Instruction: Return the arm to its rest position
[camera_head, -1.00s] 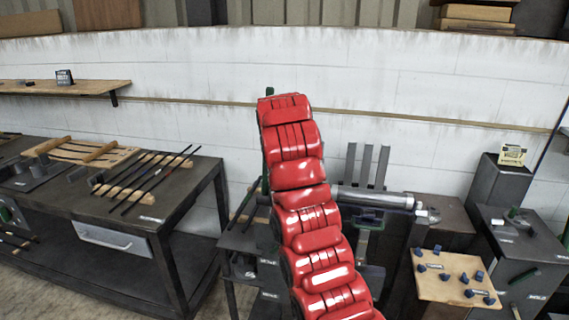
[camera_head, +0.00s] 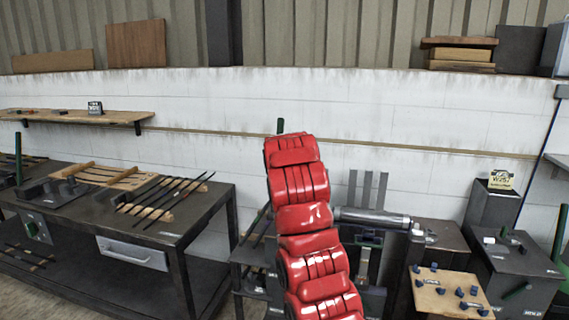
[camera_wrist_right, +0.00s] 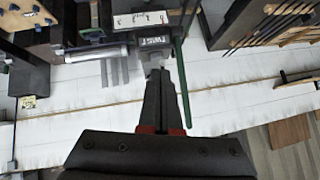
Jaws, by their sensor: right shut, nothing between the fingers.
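My right gripper (camera_wrist_right: 158,78) is shut and empty in the right wrist view, its dark fingers pointing up the picture. Its tips appear just in front of a machine with a "TWIST" label (camera_wrist_right: 152,41); I cannot tell the gap. A green post (camera_wrist_right: 182,82) stands right of the fingers in that view. In the head view a red segmented arm of mine (camera_head: 304,218) rises in the middle and hides part of the machine behind it; its gripper does not show there. My left gripper is in neither view.
A grey roller (camera_head: 372,217) lies across the machine, right of the arm. A pegboard block (camera_head: 450,291) and dark cabinets (camera_head: 513,262) stand at the right. A dark workbench (camera_head: 205,215) with several rods stands at the left. The white wall (camera_head: 330,100) is behind.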

